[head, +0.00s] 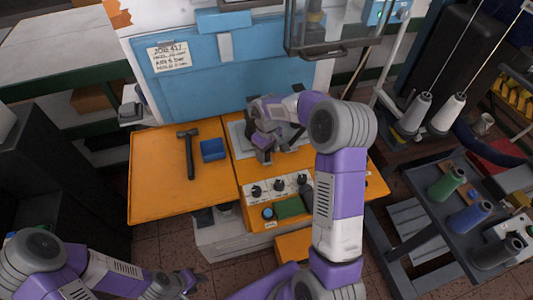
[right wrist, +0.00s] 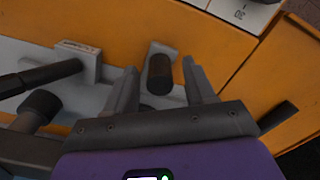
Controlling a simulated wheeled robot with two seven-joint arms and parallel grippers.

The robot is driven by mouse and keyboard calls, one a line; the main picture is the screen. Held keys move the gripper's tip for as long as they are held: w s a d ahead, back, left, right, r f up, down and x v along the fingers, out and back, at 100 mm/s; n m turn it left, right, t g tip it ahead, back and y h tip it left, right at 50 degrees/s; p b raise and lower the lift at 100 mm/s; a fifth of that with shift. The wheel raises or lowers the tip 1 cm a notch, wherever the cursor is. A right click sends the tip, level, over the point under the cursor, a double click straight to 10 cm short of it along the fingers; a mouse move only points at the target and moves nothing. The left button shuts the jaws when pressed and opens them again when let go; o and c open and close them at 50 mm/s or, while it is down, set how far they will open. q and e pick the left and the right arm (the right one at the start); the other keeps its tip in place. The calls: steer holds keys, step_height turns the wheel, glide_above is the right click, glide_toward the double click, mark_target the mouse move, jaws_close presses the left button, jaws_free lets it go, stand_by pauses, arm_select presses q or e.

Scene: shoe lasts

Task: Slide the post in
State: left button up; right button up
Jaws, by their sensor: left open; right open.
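A dark, round-ended post (right wrist: 160,75) stands on a grey metal piece in the right wrist view. I take it to be the task's post, but cannot be sure. My right gripper (right wrist: 159,64) is open, with one finger on each side of the dark post and a gap showing on both sides. In the head view my right gripper (head: 265,152) is over the grey plate on the orange bench, and hides the post there. My left gripper (head: 188,280) is open and empty at the bottom left, low in front of the bench and away from the post.
A second dark rod on a pale block (right wrist: 85,62) and a dark knob (right wrist: 40,104) lie left of my right fingers. A hammer (head: 189,152) and blue tray (head: 213,150) rest on the orange bench (head: 155,190). A control panel (head: 278,188) sits in front.

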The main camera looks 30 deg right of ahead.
steer(key=shift+f, duration=0.5)
steer(key=shift+c, duration=0.3)
jaws_close()
